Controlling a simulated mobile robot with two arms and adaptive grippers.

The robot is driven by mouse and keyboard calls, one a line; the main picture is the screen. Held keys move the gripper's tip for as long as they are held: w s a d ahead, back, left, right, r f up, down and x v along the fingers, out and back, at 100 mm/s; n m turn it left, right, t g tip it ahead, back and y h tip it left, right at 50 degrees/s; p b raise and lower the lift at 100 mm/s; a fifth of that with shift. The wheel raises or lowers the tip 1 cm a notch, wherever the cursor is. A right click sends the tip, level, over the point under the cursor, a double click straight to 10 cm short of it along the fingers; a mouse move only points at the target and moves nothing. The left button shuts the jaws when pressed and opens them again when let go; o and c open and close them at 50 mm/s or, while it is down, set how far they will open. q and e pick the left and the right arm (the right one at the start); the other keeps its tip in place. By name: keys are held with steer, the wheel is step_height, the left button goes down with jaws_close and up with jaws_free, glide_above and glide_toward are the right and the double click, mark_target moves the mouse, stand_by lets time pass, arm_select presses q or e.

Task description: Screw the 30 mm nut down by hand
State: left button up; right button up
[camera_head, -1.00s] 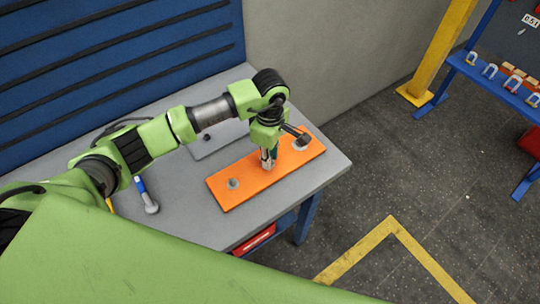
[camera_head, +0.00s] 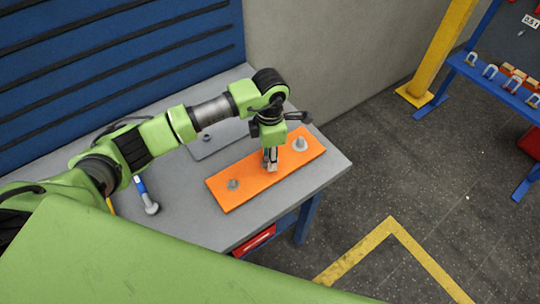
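An orange plate (camera_head: 246,194) lies on the grey workbench. A small grey nut or bolt (camera_head: 233,184) stands near its left end. A larger grey nut or stud with a wide base (camera_head: 300,144) stands near its right end. My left gripper (camera_head: 271,168) points down over the middle of the plate, between these two pieces. Its fingers look close together, but whether they hold a nut there is too small to tell. My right gripper is not in view.
The grey workbench (camera_head: 196,229) has a blue-handled tool (camera_head: 147,195) at its left. A grey plate (camera_head: 208,151) lies behind the orange one, partly behind my arm. A blue slatted panel (camera_head: 110,55) and a wall (camera_head: 325,60) stand behind. A blue rack (camera_head: 500,80) stands far right.

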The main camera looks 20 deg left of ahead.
arm_select(q)
steer(key=n, duration=0.3)
steer(key=shift+w+n, duration=0.1)
steer(key=shift+n, duration=0.3)
steer(key=n+p, duration=0.1)
steer(key=n, duration=0.3)
steer(key=shift+a+r, duration=0.1)
steer(key=shift+a, duration=0.05)
steer(key=n+p, duration=0.1)
steer(key=n, duration=0.4)
steer(key=shift+a+n+p, duration=0.1)
steer(key=shift+n+p, duration=0.2)
steer(key=shift+n, duration=0.1)
steer(key=shift+a+n, duration=0.1)
steer(key=shift+n, duration=1)
